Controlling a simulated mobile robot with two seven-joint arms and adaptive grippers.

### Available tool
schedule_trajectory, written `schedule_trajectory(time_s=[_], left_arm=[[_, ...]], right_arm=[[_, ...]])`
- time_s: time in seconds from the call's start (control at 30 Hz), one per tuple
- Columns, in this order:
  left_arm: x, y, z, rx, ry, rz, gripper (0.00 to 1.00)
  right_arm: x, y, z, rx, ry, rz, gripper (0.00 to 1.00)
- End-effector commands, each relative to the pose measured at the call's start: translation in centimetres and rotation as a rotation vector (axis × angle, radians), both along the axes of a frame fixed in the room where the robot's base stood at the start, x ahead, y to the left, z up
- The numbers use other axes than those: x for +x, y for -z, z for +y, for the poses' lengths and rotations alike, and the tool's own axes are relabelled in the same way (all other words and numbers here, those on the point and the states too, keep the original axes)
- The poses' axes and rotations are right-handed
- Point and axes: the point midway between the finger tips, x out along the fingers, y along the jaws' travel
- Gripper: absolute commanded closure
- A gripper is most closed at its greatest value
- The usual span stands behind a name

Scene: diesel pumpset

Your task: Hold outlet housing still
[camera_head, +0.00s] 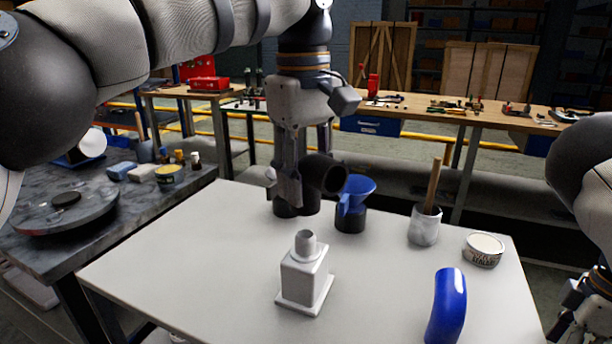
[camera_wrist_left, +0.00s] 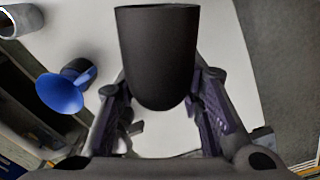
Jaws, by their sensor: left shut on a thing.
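The outlet housing, as I take it, is a black round-mouthed piece (camera_head: 327,174) at the far side of the white table. My left gripper (camera_head: 298,190) reaches down from above and is shut on it. In the left wrist view the dark housing (camera_wrist_left: 157,55) sits between the two fingers (camera_wrist_left: 160,115), with its rounded side toward them. The fingers hide part of it in the head view. My right gripper (camera_head: 585,308) shows only in part at the right edge, beside the table; its fingertips are unclear.
A grey cup with a brush (camera_head: 425,224), a round tin (camera_head: 483,250), a blue curved pipe (camera_head: 446,305) and a white block with a round neck (camera_head: 305,275) stand on the white table (camera_head: 190,260). Its left part is clear.

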Motion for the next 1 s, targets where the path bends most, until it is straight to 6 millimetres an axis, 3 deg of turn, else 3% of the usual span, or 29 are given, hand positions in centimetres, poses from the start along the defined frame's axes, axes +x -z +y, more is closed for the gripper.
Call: schedule_trajectory(time_s=[0.03,0.13,0.17,0.3,0.47,0.5,0.6,0.8,0.9,1.0], left_arm=[[0.0,0.0,0.0,-0.001,0.0,-0.001,1.0],[0.0,0.0,0.0,-0.001,0.0,-0.001,1.0],[0.0,0.0,0.0,0.001,0.0,-0.001,1.0],[0.0,0.0,0.0,0.0,0.0,0.0,1.0],[0.0,0.0,0.0,0.0,0.0,0.0,1.0],[0.0,0.0,0.0,0.0,0.0,0.0,1.0],[0.0,0.0,0.0,-0.001,0.0,0.001,1.0],[0.0,0.0,0.0,0.0,0.0,0.0,1.0],[0.0,0.0,0.0,0.0,0.0,0.0,1.0],[0.0,0.0,0.0,-0.001,0.0,-0.001,1.0]], right_arm=[[2.1,-2.6,-0.8,-0.036,0.01,-0.022,0.25],[5.3,-8.0,-2.3,-0.115,0.055,-0.048,0.25],[6.2,-9.2,-1.7,-0.089,0.087,-0.077,0.25],[10.8,-14.2,3.8,0.188,0.225,-0.261,0.25],[14.1,-21.2,9.1,0.454,0.295,-0.395,0.25],[14.1,-19.2,11.6,0.481,0.203,-0.364,0.25],[13.9,-16.9,17.4,0.573,0.0,-0.348,0.25],[12.0,-14.7,27.3,0.77,-0.343,-0.36,0.25],[11.1,-14.5,30.4,0.841,-0.445,-0.377,0.25],[10.6,-14.4,31.9,0.878,-0.495,-0.388,0.25]])
